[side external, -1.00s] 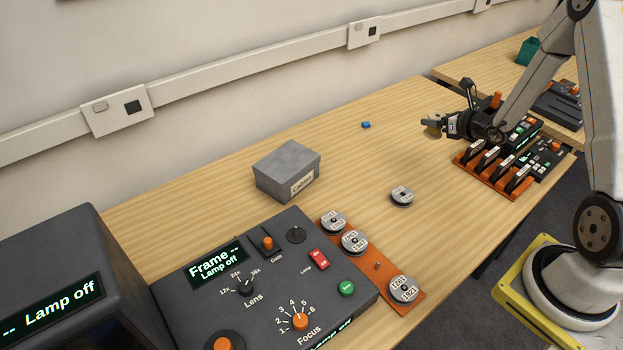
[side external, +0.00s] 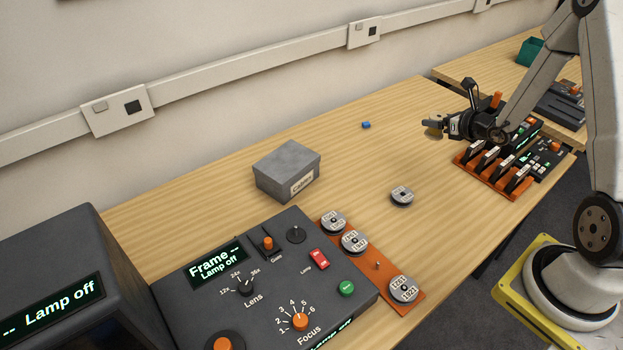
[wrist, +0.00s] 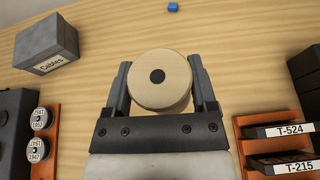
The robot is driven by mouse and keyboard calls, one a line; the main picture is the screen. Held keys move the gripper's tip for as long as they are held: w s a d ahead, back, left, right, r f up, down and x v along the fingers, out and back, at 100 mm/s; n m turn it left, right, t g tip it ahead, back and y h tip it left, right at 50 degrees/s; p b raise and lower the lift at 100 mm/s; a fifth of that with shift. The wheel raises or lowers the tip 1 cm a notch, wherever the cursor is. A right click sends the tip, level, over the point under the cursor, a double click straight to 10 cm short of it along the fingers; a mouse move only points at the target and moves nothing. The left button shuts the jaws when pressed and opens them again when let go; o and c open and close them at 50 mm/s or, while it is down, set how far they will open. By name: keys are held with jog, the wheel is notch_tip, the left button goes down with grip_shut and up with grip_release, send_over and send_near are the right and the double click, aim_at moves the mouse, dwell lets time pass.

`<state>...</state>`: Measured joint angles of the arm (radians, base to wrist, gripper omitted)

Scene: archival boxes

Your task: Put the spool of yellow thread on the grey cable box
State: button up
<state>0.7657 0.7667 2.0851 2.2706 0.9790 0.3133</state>
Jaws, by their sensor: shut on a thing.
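My gripper (side external: 432,126) is at the right of the side view, above the table near the orange rack. In the wrist view my gripper (wrist: 160,95) has its two fingers on either side of a round spool (wrist: 180,92) with a pale wooden end and a dark centre hole. The fingers are shut on it. In the side view the spool (side external: 434,133) is small and partly hidden by the fingers, with a yellowish tint. The grey cable box (side external: 278,168), labelled "Cables", stands on the table toward the wall, well left of my gripper. It also shows at upper left in the wrist view (wrist: 45,35).
A small blue block (side external: 366,125) lies between box and gripper, toward the wall. A loose labelled reel (side external: 401,196) lies mid-table. An orange reel holder (side external: 378,266) and grey control console (side external: 270,315) are in front. The orange rack (side external: 482,176) holds dark cartridges. The box's lid is clear.

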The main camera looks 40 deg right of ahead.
jog(key=w+a+r+n+y, duration=0.2)
jog(key=a, duration=0.8)
jog(key=w+a+r+n+g+y, duration=0.1)
jog(key=w+a+r+n+y, duration=0.1)
jog(key=a, duration=0.9)
jog(key=w+a+r+n+g+y, duration=0.1)
jog(key=w+a+r+n+y, duration=0.1)
jog(key=a, duration=0.9)
notch_tip(320, 180, up, 2)
jog(key=shift+w+r+n+y, duration=0.1)
jog(key=shift+w+n+y, duration=0.25)
jog(key=shift+y, duration=0.35)
jog(key=shift+a, duration=0.1)
jog(key=w+f, duration=0.2)
jog(key=w, duration=0.2)
jog(key=w+a+f, duration=0.1)
jog(key=w+f, duration=0.2)
jog(key=w, duration=0.1)
jog(key=w+f, duration=0.3)
jog(key=w, duration=0.1)
jog(key=shift+w+a+f, duration=0.1)
jog(key=shift+a+f, duration=0.05)
jog(key=shift+f, duration=0.05)
jog(key=shift+w+f, duration=0.45)
jog(key=shift+w, duration=0.05)
jog(key=shift+f, duration=0.1)
